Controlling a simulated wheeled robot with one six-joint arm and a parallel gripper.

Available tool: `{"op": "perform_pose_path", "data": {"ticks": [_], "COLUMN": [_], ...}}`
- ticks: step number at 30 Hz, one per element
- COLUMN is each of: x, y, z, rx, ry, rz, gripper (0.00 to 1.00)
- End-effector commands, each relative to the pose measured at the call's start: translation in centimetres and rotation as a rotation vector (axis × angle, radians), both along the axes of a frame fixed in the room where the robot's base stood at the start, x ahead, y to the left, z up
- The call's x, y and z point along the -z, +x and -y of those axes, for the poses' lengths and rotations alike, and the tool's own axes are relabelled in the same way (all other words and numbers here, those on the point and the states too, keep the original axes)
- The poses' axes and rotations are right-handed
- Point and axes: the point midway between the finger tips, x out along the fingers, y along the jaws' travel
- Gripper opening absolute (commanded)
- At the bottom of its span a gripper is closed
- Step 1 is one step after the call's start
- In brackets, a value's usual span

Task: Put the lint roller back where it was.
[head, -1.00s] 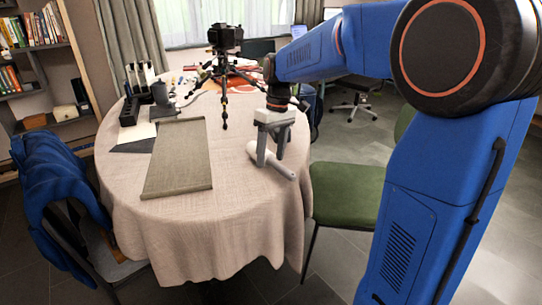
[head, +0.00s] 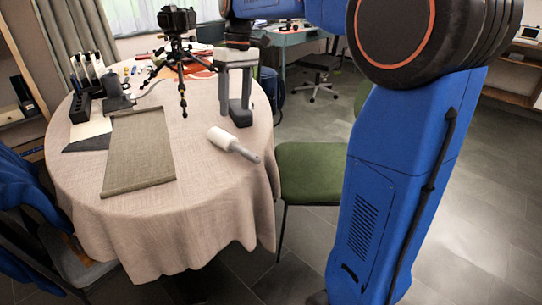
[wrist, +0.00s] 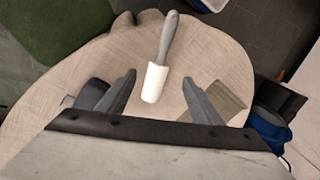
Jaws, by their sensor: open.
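The lint roller (head: 233,144) lies on the cloth-covered round table (head: 195,215), near its right edge. Its white head points up and left, and its grey handle points down and right toward the edge. My gripper (head: 231,112) is open and empty, apart from the roller and behind it in the head view. In the wrist view, the roller (wrist: 156,75) shows whole beyond the two spread fingers (wrist: 159,78), with its white end nearest the gripper. Nothing is between the fingers' inner faces and touching them.
A grey-green mat (head: 139,150) lies left of the roller. A camera on a tripod (head: 180,55) stands at the back, with a black holder (head: 80,107) at the left. A green chair (head: 310,168) stands right of the table. The cloth in front of the roller is clear.

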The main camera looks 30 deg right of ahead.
Motion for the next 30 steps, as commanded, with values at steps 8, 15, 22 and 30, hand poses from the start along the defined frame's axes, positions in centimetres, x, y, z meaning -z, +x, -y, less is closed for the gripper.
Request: {"op": "perform_pose_path", "data": {"ticks": [8, 15, 22, 30], "x": [0.6, 2.6, 5.6, 10.4], "y": [-6.0, -12.7, -18.8, -25.2], "z": [0.5, 1.2, 1.9, 2.6], "rx": [0.086, 0.192, 0.289, 0.396], "ry": [-0.03, -0.055, -0.069, -0.071], "rz": [0.074, 0.168, 0.257, 0.364], "gripper": [0.59, 0.59, 0.59, 0.59]}}
